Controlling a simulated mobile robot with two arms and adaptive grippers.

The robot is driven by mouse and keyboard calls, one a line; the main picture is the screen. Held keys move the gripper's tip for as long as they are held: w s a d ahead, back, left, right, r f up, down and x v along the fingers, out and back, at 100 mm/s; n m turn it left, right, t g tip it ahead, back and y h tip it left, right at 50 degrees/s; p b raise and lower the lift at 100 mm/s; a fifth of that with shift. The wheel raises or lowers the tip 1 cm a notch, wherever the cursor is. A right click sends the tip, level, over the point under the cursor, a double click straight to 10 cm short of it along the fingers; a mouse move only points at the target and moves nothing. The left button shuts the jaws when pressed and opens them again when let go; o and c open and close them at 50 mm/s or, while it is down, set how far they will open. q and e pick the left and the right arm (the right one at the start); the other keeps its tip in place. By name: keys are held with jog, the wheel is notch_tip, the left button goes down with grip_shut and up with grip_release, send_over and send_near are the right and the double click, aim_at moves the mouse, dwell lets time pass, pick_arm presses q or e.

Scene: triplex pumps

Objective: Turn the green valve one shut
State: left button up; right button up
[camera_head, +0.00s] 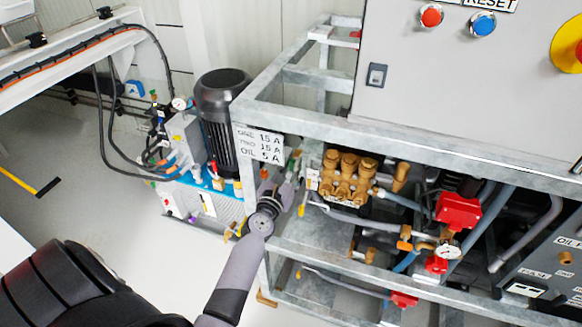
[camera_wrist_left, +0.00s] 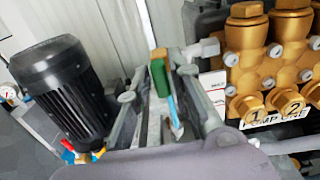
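The green valve handle (camera_head: 294,156) is at the left end of the brass pump, by the frame's corner post. In the left wrist view the green handle (camera_wrist_left: 163,86) is a narrow upright strip with a brass piece at its top. My left gripper (camera_head: 287,172) is right at the handle, below and in front of it in the head view. In the left wrist view its grey fingers (camera_wrist_left: 160,92) stand on either side of the handle with some space between them. Contact with the handle cannot be made out. My right gripper is not in view.
The brass pump (camera_head: 346,178) sits just right of my left gripper. The galvanized frame (camera_head: 400,130) surrounds it. A black motor (camera_head: 220,110) stands to the left. A red valve (camera_head: 458,210), hoses and a pressure gauge (camera_head: 447,251) fill the right. Open floor (camera_head: 100,205) lies at left.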

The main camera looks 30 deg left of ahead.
pick_arm(q)
grip_shut()
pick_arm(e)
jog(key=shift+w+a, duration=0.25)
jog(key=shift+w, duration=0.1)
pick_arm(q)
jog(key=shift+m, duration=0.4)
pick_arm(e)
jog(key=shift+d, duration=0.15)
pick_arm(q)
jog(key=m, duration=0.2)
jog(key=shift+m, duration=0.4)
jog(key=m+p, duration=0.1)
jog(key=m, duration=0.4)
jog(key=shift+d, duration=0.15)
jog(key=shift+f+m+p, duration=0.2)
jog(key=shift+m+p, duration=0.95)
jog(key=shift+m, duration=3.55)
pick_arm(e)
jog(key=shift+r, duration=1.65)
